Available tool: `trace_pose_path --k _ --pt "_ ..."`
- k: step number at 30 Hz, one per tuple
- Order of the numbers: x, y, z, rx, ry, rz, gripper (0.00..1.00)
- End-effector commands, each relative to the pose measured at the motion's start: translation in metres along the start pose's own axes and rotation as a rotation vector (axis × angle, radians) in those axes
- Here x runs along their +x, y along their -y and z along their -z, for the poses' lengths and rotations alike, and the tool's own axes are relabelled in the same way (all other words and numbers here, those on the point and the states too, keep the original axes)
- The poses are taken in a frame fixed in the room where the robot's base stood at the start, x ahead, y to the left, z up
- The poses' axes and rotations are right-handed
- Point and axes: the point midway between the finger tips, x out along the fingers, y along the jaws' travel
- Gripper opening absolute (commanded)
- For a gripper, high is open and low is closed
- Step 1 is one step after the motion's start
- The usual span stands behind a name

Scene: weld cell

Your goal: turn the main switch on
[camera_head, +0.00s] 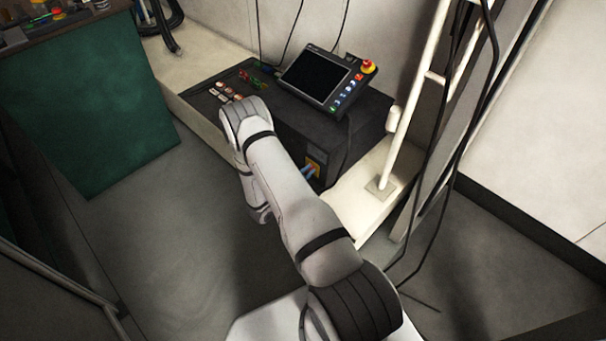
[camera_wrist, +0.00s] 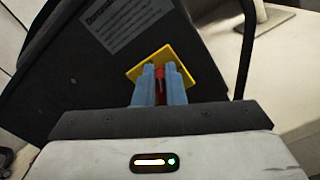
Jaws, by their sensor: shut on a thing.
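The main switch has a red handle (camera_wrist: 160,82) on a yellow plate (camera_wrist: 152,58), mounted on the side of a dark cabinet (camera_wrist: 75,85). My gripper (camera_wrist: 161,70) has blue fingers, which are shut on the red handle, one on each side. The fingers hide part of the handle, so its exact angle is hard to tell. In the head view the yellow plate (camera_head: 315,158) is at the cabinet's front right side, with the blue fingertips of my gripper (camera_head: 309,170) at it. My arm hides part of the cabinet's front.
A white post (camera_head: 413,110) and hanging cables (camera_head: 447,150) are to the right. A green panel (camera_head: 90,110) is left. The floor (camera_head: 190,240) between is clear.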

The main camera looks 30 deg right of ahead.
Motion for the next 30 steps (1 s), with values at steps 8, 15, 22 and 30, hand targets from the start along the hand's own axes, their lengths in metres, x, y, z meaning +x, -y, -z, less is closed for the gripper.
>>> trace_pose_path --k 8,15,22,30 --pt "0.002 0.007 0.002 0.263 0.004 0.003 0.00" --pt "0.002 0.011 0.004 0.492 0.004 0.003 0.00" --pt "0.002 0.013 0.006 0.703 0.005 0.002 0.00" --pt "0.002 0.015 0.007 0.901 0.005 0.001 0.00"
